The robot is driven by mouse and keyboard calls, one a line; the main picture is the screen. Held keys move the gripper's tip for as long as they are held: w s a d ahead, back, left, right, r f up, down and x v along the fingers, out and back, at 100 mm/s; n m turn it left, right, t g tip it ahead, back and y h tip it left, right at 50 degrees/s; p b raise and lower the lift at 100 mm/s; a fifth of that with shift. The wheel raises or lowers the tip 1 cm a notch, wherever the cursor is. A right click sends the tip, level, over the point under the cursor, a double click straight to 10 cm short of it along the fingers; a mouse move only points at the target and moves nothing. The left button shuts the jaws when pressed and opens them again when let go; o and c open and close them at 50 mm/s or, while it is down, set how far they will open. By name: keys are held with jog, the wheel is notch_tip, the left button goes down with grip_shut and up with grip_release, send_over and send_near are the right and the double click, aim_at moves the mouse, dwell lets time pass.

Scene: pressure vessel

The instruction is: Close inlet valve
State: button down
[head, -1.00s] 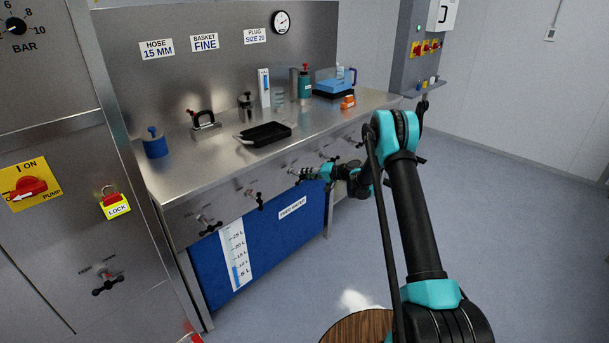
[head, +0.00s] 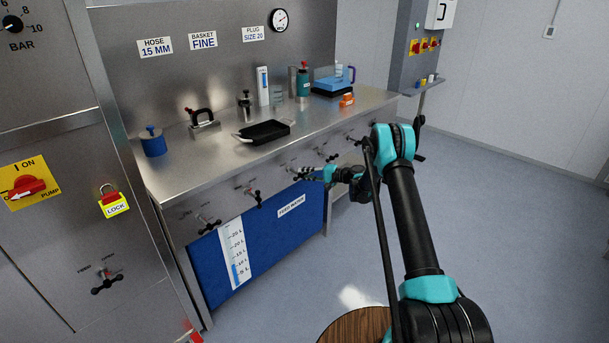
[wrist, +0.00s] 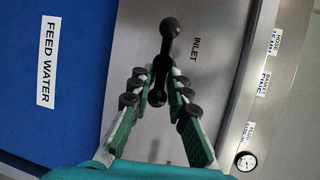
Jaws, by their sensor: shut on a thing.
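The inlet valve's black bar handle with ball ends (wrist: 170,28) sits on the steel panel beside the word INLET in the wrist view. My gripper (wrist: 158,74) has its two green, black-padded fingers on either side of the handle's lower part and is shut on it. The upper ball end sticks out beyond the fingertips. In the head view my gripper (head: 312,173) is at the front panel of the bench, right of the middle, and its fingers are too small there to show the grip.
The steel bench (head: 185,183) carries a black tray (head: 265,132), a blue pot (head: 153,143) and several other items. Another valve handle (head: 254,197) is left of my gripper. The blue feed water panel (head: 275,235) is below. Floor to the right is clear.

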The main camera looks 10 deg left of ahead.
jog(key=shift+d+f, duration=0.1)
jog(key=shift+f, duration=0.05)
jog(key=c, duration=1.6)
grip_release()
jog(key=v, duration=1.2)
